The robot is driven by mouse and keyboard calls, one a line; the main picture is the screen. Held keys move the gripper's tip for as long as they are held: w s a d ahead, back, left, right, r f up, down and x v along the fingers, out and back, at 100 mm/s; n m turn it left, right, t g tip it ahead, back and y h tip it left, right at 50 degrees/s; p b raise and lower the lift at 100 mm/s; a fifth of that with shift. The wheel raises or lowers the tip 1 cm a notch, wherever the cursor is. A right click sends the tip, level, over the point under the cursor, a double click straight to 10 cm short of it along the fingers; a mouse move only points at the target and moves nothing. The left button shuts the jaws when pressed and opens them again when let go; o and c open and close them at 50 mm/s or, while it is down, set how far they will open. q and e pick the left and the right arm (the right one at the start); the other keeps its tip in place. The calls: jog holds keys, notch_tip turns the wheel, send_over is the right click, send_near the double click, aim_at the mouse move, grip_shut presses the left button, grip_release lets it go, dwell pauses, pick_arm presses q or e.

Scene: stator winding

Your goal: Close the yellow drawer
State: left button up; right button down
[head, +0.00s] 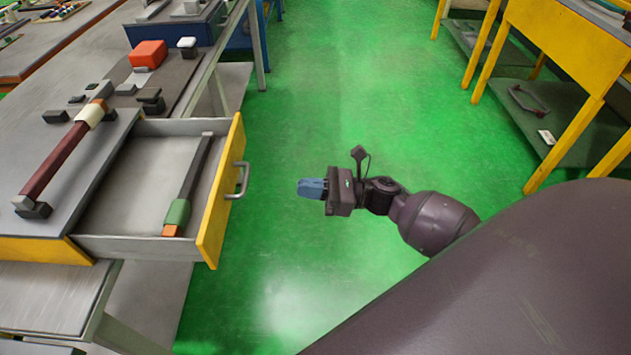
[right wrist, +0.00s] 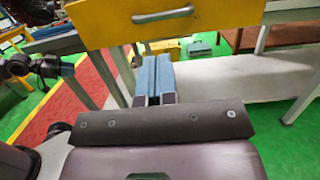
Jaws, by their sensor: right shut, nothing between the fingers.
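The yellow drawer (head: 222,192) is pulled out of the workbench on the left in the head view. Its yellow front has a metal handle (head: 240,181), and a hammer-like tool with a green and orange end (head: 178,214) lies inside. My right gripper (head: 303,188) is shut and empty, to the right of the drawer front and apart from it, with its blue fingers pointing towards it. In the right wrist view the blue fingers (right wrist: 152,80) show below the yellow drawer front (right wrist: 135,24).
The grey workbench top (head: 60,172) holds a long dark red-handled tool (head: 58,158) and several small dark blocks. A red block (head: 149,54) sits farther back. Yellow-framed tables (head: 560,90) stand on the right. The green floor (head: 330,80) between is clear.

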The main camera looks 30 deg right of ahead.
aim_at(154, 186)
pick_arm(q)
jog(key=shift+s+a+r+p, duration=0.1)
jog(key=shift+s+r+p, duration=0.2)
jog(key=shift+p, duration=0.3)
pick_arm(e)
jog(key=x, duration=0.9)
jog(key=shift+w+a, duration=0.25)
jog(key=shift+a, duration=0.05)
jog(key=shift+r, duration=0.1)
